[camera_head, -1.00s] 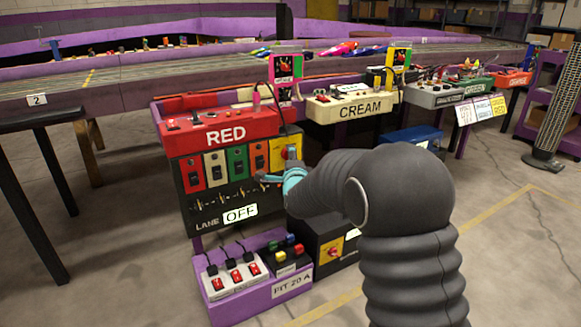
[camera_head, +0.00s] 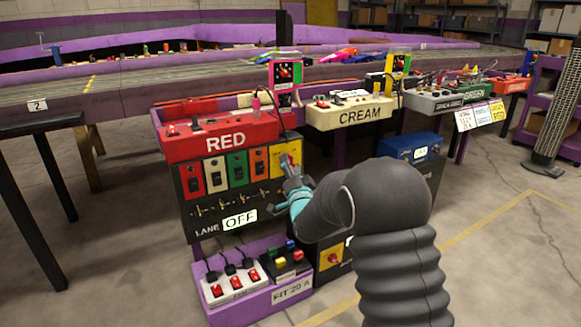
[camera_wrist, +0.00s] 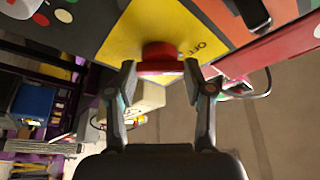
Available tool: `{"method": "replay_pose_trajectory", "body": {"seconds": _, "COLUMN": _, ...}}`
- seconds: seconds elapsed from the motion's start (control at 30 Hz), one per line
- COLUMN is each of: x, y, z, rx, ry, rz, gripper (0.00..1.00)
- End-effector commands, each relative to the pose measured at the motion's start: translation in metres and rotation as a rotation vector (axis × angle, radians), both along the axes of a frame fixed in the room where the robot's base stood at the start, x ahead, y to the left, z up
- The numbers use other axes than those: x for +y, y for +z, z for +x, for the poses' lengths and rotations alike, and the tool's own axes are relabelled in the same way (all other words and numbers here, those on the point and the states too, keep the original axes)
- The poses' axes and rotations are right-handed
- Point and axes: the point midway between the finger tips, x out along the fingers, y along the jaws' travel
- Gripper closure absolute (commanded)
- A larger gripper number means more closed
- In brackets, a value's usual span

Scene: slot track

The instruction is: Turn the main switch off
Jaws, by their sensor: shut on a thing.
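The main switch is a red rotary knob (camera_wrist: 160,58) on a yellow plate (camera_wrist: 125,40). In the wrist view the plate carries the upside-down word OFF beside the knob. In the head view the yellow plate (camera_head: 279,163) is at the right end of the RED lane panel (camera_head: 205,200), and my gripper (camera_head: 290,170) partly covers the knob. In the wrist view my gripper (camera_wrist: 160,80) has one fingertip on each side of the knob and is shut on it. The knob's pointer is hidden, so I cannot tell its setting.
A row of lane switches (camera_head: 237,168) is left of the plate. A lower box has a second yellow plate with a red knob (camera_head: 333,258). A purple tray (camera_head: 255,300) with switches stands below. A blue box (camera_head: 411,148) is to the right.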

Motion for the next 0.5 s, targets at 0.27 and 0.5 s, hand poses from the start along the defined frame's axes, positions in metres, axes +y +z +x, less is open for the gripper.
{"method": "replay_pose_trajectory", "body": {"seconds": 0.27, "x": 0.0006, "y": -0.0008, "z": 0.0001, "rx": -0.03, "ry": 0.002, "rz": -0.046, "gripper": 0.83}}
{"method": "replay_pose_trajectory", "body": {"seconds": 0.5, "x": 0.0008, "y": -0.0007, "z": 0.0001, "rx": -0.034, "ry": 0.002, "rz": -0.052, "gripper": 0.83}}
